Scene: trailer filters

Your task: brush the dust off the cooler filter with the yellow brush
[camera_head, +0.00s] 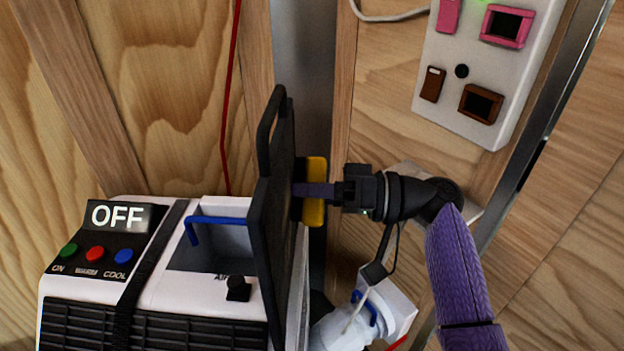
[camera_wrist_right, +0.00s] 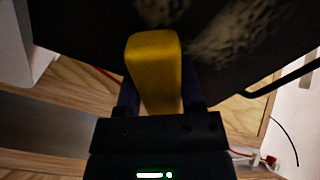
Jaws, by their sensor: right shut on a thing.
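The cooler filter (camera_head: 275,215) is a thin black panel with a loop handle on top, standing upright and seen nearly edge-on at the right end of the white cooler (camera_head: 215,305). In the right wrist view the filter (camera_wrist_right: 95,35) shows pale grey dust patches on its dark face. My right gripper (camera_head: 315,189) is shut on the yellow brush (camera_head: 315,215), which also shows in the right wrist view (camera_wrist_right: 155,65). The brush's dark side faces the filter and appears to touch it; the exact contact is hidden. My left gripper is out of view.
The cooler's display (camera_head: 118,216) reads OFF, above several coloured buttons. A blue handle (camera_head: 215,220) stands on its top. A white panel (camera_head: 490,70) with pink and brown fittings is on the wall at upper right. A white fitting (camera_head: 365,315) sits below my right arm.

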